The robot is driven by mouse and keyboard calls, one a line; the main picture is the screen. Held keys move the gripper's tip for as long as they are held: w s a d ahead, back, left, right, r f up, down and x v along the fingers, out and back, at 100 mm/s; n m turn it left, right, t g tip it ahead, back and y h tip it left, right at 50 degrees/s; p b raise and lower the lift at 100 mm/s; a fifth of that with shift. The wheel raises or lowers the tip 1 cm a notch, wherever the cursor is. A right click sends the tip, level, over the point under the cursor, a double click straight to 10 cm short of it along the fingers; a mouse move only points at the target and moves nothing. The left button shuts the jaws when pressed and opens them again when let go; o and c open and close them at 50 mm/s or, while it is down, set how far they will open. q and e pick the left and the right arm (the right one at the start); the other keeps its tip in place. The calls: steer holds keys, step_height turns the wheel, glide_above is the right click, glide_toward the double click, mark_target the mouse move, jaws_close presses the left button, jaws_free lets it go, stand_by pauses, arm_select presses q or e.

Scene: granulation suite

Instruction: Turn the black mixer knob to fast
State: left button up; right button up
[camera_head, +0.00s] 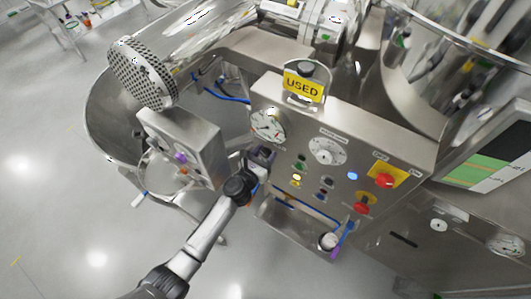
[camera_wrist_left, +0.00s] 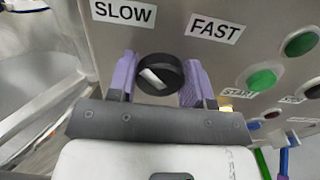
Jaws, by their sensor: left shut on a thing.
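The black mixer knob (camera_wrist_left: 168,67) sits on the steel panel in the left wrist view. The SLOW label (camera_wrist_left: 124,12) is above it to the left and the FAST label (camera_wrist_left: 215,28) above it to the right. The knob's white mark slants from upper left to lower right; I cannot tell which end is the pointer. My left gripper (camera_wrist_left: 160,80) is shut on the knob, with a purple finger on either side. In the head view my left gripper (camera_head: 262,158) is at the panel's left part, below a round gauge, and hides the knob. My right gripper is not in view.
The panel (camera_head: 290,125) also carries a round gauge (camera_head: 267,125), a white dial (camera_head: 326,151), small buttons and a red switch (camera_head: 386,181). A steel box (camera_head: 185,140) is close on the left. Open floor lies at lower left.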

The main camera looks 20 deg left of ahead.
arm_select(q)
steer(key=shift+m, duration=0.5)
steer(key=m, duration=0.8)
steer(key=shift+m, duration=0.3)
steer(key=m, duration=0.3)
steer(key=shift+m, duration=0.3)
steer(key=m, duration=0.3)
steer(key=shift+m, duration=0.9)
